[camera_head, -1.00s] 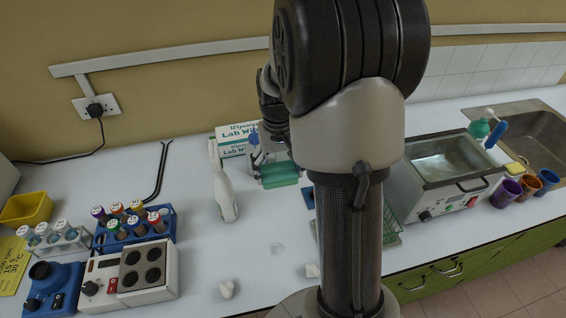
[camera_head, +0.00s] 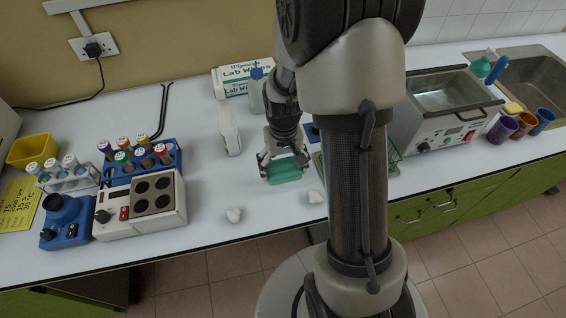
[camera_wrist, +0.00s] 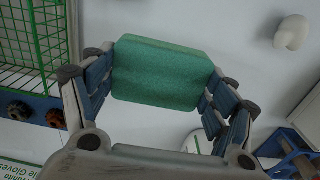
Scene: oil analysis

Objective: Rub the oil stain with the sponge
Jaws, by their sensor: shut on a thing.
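A green block-shaped sponge (camera_head: 287,171) is gripped between the two fingers of my gripper (camera_head: 284,160), low over the white bench top (camera_head: 205,185). In the wrist view the sponge (camera_wrist: 160,75) lies across the jaws of my gripper (camera_wrist: 158,80), with one finger at each end. The sponge looks at or very near the bench surface; I cannot tell if it touches. The oil stain does not show now; the sponge and gripper cover the area where a faint patch showed earlier.
A white bottle (camera_head: 229,131) and a blue-capped bottle (camera_head: 257,92) stand behind. A green wire rack (camera_wrist: 30,45) is close beside my gripper.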

